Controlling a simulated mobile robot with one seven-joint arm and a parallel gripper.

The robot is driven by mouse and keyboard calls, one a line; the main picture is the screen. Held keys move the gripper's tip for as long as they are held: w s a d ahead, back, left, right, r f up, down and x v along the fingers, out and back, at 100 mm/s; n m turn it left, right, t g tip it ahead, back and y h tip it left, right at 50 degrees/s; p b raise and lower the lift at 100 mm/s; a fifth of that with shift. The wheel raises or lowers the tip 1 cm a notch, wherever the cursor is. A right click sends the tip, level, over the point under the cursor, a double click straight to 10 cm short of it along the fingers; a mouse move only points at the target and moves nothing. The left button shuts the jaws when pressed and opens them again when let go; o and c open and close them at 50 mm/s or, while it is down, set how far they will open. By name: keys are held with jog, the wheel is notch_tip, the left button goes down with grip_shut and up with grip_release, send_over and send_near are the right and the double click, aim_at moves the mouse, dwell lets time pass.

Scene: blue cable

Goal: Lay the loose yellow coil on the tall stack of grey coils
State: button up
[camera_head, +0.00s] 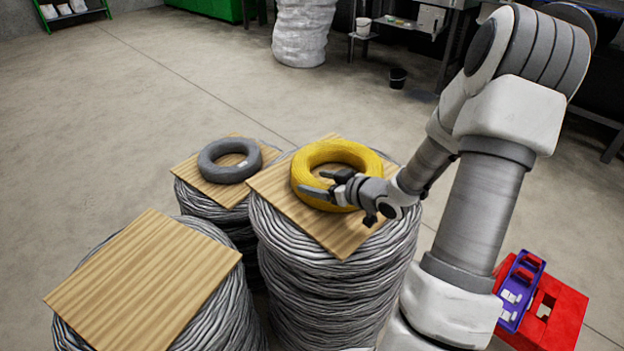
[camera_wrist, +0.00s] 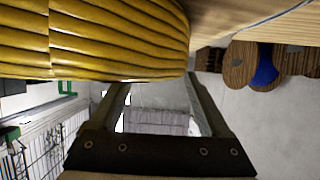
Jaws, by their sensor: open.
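The yellow coil (camera_head: 352,151) lies flat on a wooden board (camera_head: 342,239) on top of a tall stack of grey coils (camera_head: 335,285). In the wrist view the yellow coil (camera_wrist: 90,40) fills the upper left, close to the fingers. My gripper (camera_head: 321,184) is open at the near side of the yellow coil and overlaps its ring in the head view. Its two fingers also show apart in the wrist view (camera_wrist: 158,95), with no coil clearly between them. I cannot tell whether they touch the coil.
A grey coil (camera_head: 213,172) lies on a board on the stack behind left. A stack at front left has a bare board (camera_head: 150,270). A red box (camera_head: 560,310) with a purple item stands at lower right. A black bucket (camera_head: 398,78) stands farther back on open floor.

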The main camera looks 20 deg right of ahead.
jog(key=p+v, duration=0.1)
jog(key=v, duration=0.8)
jog(key=shift+s+p, duration=0.3)
jog(key=shift+p, duration=0.05)
jog(key=shift+d+r, duration=0.1)
jog(key=shift+r, duration=0.05)
